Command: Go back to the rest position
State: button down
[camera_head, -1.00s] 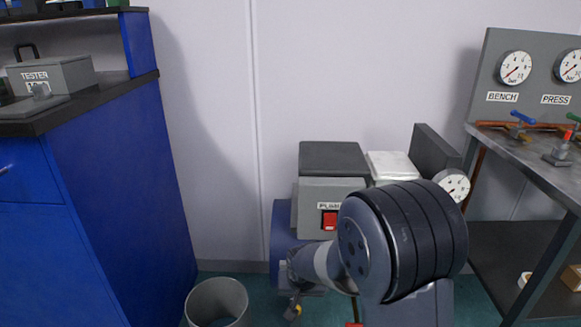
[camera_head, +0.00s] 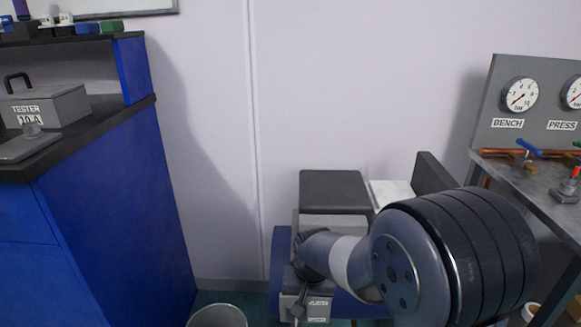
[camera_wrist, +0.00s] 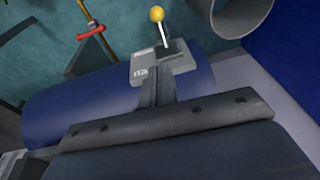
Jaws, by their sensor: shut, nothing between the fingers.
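My gripper (camera_head: 299,308) is in front of the pump unit, pointing down, with my arm covering much of the unit. In the wrist view my gripper (camera_wrist: 158,75) shows its narrow fingers together, with nothing held. Beyond the fingertips in that view is a small grey labelled block (camera_wrist: 165,66) with a yellow-knobbed lever (camera_wrist: 157,14). I cannot tell whether the fingers touch the block. A label on the block (camera_head: 318,309) shows beside my gripper in the head view.
The pump's blue tank (camera_wrist: 75,98) lies close below my gripper. A grey bin (camera_head: 218,316) stands on the floor to the left. A blue cabinet (camera_head: 110,210) is at the left, and a metal bench (camera_head: 545,190) with gauges is at the right. The wall between is clear.

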jog(key=v, duration=0.2)
jog(key=p+v, duration=0.1)
jog(key=v, duration=0.1)
jog(key=shift+s+d+r, duration=0.2)
jog(key=shift+s+r, duration=0.05)
jog(key=shift+s, duration=0.2)
jog(key=shift+f, duration=0.1)
